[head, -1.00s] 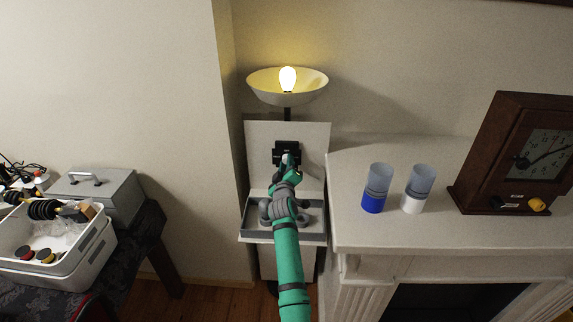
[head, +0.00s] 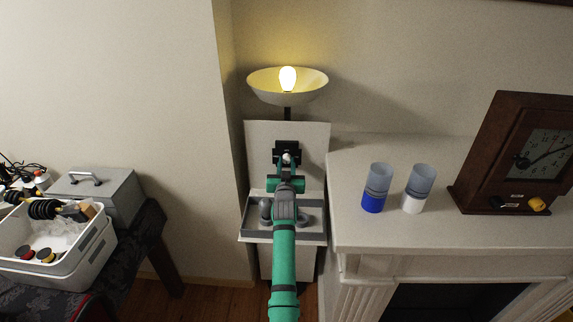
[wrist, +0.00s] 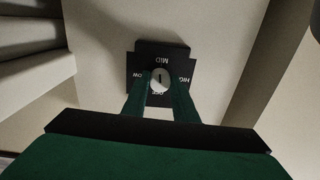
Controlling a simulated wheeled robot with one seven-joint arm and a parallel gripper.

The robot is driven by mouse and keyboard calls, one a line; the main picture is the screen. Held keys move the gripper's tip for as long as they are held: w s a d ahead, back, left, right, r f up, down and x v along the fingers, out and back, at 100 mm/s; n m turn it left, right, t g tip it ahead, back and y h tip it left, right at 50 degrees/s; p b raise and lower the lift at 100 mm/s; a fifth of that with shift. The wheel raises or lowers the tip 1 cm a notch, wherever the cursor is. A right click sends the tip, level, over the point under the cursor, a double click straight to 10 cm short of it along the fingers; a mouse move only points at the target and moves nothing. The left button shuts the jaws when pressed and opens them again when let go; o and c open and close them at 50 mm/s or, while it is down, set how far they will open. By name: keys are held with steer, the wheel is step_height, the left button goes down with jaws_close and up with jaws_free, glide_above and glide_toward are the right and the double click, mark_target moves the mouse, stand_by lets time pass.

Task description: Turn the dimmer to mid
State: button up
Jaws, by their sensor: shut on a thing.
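The dimmer is a black plate (wrist: 176,55) with a pale round knob (wrist: 159,80) in the wrist view. MID shows upside down at the top of the plate, with labels at the left and right sides; the bottom label is partly hidden. A short dark mark on the knob runs roughly up and down in line with MID. In the head view the dimmer plate (head: 287,147) is on a pale upright panel. My gripper (wrist: 160,92) is shut on the knob, one finger on each side. It also shows in the head view (head: 286,162).
A lit bulb (head: 288,78) sits in a bowl lamp (head: 262,89) above the panel. A grey tray (head: 252,218) lies below the dimmer, under my arm. A mantel (head: 350,222) with two cups and a clock (head: 490,160) stands close at right.

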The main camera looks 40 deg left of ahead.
steer(key=shift+f+m, duration=0.15)
steer(key=shift+m, duration=0.65)
steer(key=o, duration=1)
steer(key=shift+o, duration=0.2)
steer(key=shift+s, duration=0.1)
steer(key=v, duration=1)
steer(key=shift+s+d, duration=0.2)
steer(key=shift+s, duration=0.05)
